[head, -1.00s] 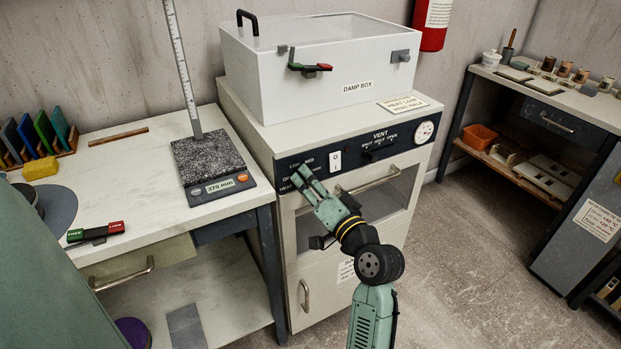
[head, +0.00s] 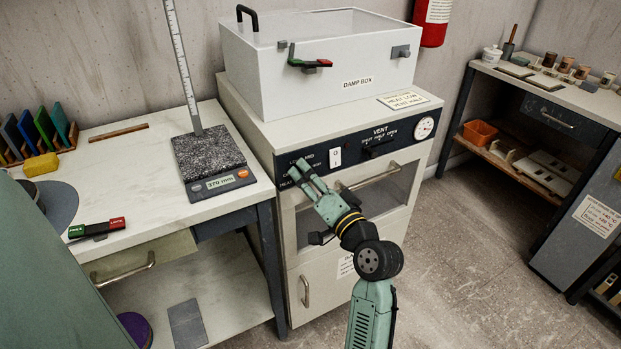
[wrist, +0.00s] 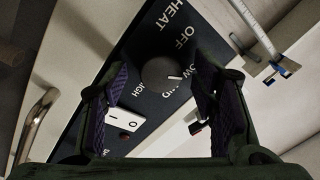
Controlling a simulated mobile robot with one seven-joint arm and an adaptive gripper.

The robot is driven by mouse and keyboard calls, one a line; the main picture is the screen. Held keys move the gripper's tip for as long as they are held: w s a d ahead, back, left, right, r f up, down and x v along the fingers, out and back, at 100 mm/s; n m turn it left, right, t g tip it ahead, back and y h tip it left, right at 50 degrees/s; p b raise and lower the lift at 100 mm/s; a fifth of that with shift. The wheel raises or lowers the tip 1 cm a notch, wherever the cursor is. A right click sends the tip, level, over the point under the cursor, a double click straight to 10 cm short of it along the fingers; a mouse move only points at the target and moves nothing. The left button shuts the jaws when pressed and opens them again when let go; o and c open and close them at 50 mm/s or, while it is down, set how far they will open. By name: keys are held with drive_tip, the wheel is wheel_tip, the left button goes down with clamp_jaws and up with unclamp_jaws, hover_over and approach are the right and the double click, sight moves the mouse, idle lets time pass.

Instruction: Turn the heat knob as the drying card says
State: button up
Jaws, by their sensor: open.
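The heat knob (wrist: 158,72) is a dark round dial on the dark control panel, between my fingers in the wrist view. Its white mark points to the right in that view, on the side of the LOW label; the exact setting is hard to read. OFF and HIGH are printed around it. My gripper (wrist: 163,80) is open with a finger on each side of the knob; contact cannot be told. In the head view my gripper (head: 298,171) covers the knob. The drying card (head: 404,100) lies on the cabinet top and appears to read HEAT LOW, VENT HALF.
A white rocker switch (head: 335,157) and the vent control (head: 378,148) are right of my gripper, above the door handle (head: 370,178). The damp box (head: 320,65) stands on the cabinet. A worktop with a scale (head: 215,165) is at left.

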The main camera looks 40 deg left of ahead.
drive_tip(key=v, duration=1.2)
idle(0.4)
